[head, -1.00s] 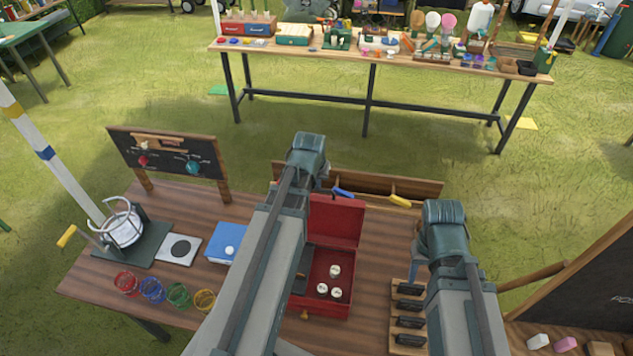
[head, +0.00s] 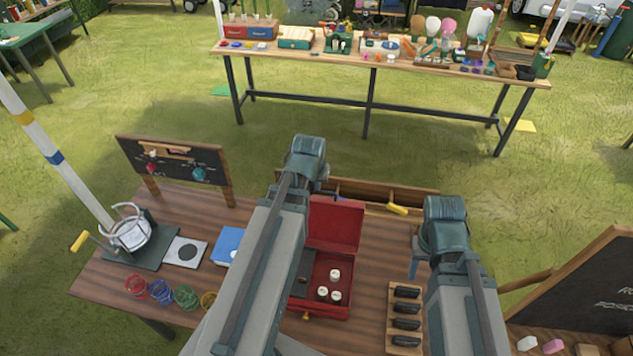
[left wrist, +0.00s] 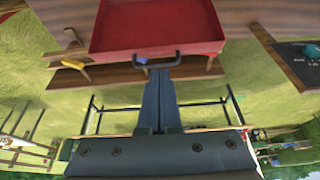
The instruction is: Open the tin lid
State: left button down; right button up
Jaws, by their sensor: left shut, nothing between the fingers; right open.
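The red tin (head: 346,300) stands on the wooden table with its red lid (head: 335,224) raised at the back. Several white-topped items (head: 329,286) lie inside. My left forearm covers the tin's left part and hides the left gripper in the head view. In the left wrist view the red lid (left wrist: 155,25) fills the top, with a dark handle (left wrist: 157,61) on its edge. My left gripper (left wrist: 160,74) is shut and empty, its tips right by the handle; contact cannot be told. My right gripper (head: 414,262) is open, partly hidden, above the table right of the tin.
A rack of black blocks (head: 404,318) stands right of the tin. A yellow-handled tool (head: 397,209) lies by the wooden tray behind it. Grass lies behind the table.

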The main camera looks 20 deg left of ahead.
pick_arm(q)
jog(key=shift+r, duration=0.2)
jog(key=s+d+f+m+g+b, duration=0.2)
jog(key=s+d+f+b, duration=0.4)
jog(key=d+f+b, duration=0.5)
jog(key=s+d+f+m+g+b, duration=0.2)
jog(key=s+d+f+m+b, duration=0.2)
jog(key=d+f+b, duration=0.7)
notch_tip(320, 180, down, 2)
jog(key=s, duration=0.2)
jog(key=shift+s+d+m+b, duration=0.15)
jog(key=shift+s+m+b, duration=0.15)
jog(key=shift+s+b, duration=0.1)
